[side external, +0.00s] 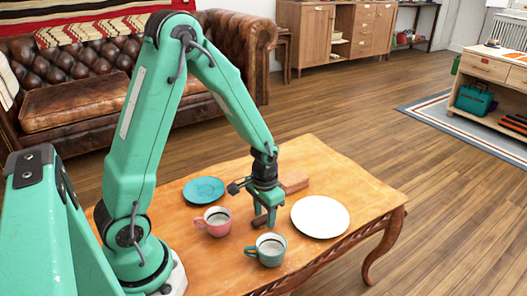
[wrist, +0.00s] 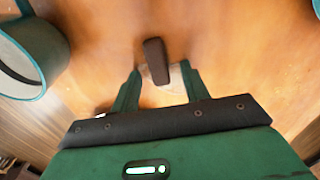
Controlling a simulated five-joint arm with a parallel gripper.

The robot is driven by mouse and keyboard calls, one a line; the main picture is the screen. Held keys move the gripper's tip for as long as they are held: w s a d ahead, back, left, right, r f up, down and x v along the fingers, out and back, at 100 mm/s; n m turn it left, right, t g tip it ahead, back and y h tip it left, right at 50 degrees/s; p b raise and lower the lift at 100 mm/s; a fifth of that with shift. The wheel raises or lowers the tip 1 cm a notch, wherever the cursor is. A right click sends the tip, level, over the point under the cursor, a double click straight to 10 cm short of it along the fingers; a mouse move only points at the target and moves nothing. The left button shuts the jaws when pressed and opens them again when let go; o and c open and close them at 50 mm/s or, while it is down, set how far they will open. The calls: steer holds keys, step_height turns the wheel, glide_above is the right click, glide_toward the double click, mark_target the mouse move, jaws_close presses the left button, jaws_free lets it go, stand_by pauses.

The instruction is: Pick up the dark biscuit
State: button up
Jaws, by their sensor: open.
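The dark biscuit (wrist: 155,58) is a small, dark brown bar lying on the wooden table. In the wrist view it sits between and slightly beyond my fingertips, with its near end in the gap. In the side view only a small dark part of the biscuit (side external: 256,222) shows beside the fingers. My gripper (side external: 265,219) points down, low over the table between the pink mug and the white plate. In the wrist view my gripper (wrist: 159,73) is open, one finger on each side of the biscuit's near end, and holds nothing.
A pink mug (side external: 212,224) stands left of my gripper and a teal mug (side external: 268,254) in front. A white plate (side external: 320,216) lies to the right, a teal plate (side external: 204,190) behind left. A brown block (side external: 294,183) lies behind. The table's right end is clear.

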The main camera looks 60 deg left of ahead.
mark_target(265, 218)
jaws_close()
steer(key=shift+r, duration=0.1)
steer(key=shift+r, duration=1.1)
step_height(265, 218, up, 2)
steer(key=shift+d, duration=0.15)
steer(key=s+d+r, duration=0.4)
steer(key=d+r, duration=0.2)
steer(key=d, duration=0.4)
steer(key=shift+s+d+r, duration=0.2)
steer(key=shift+s+r, duration=0.1)
steer(key=shift+s, duration=0.1)
